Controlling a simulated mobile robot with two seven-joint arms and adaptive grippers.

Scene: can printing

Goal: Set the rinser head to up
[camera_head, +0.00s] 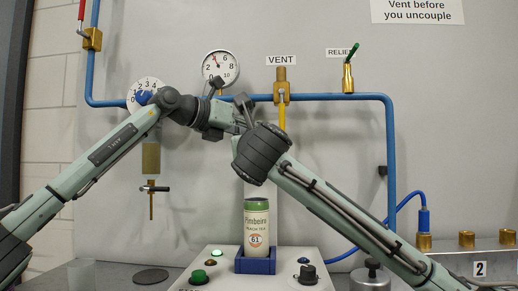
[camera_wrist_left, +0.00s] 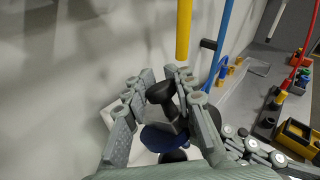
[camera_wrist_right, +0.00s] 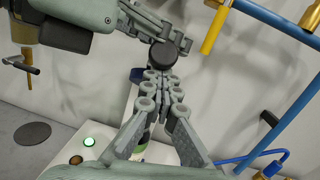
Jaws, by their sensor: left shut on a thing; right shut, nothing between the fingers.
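My left gripper (camera_wrist_left: 178,98) is shut on a dark handle with a rounded end (camera_wrist_left: 160,92), seen against a blue part (camera_wrist_left: 162,138). I cannot tell for sure whether this handle belongs to the rinser head, or whether it is up or down. In the right wrist view the dark round end (camera_wrist_right: 163,54) shows at the left gripper's fingers (camera_wrist_right: 150,22). My right gripper (camera_wrist_right: 162,76) is shut and empty, its tips close to that round end; contact is unclear. In the head view both grippers (camera_head: 240,108) meet above the can, partly hidden by the arms.
A green and white can (camera_head: 257,226) stands upright in a blue holder (camera_head: 255,266) on the console, below the grippers. A black knob (camera_head: 308,275) and lit green button (camera_head: 217,253) flank it. The yellow vent pipe (camera_head: 282,117) and blue pipe (camera_head: 340,97) are close behind.

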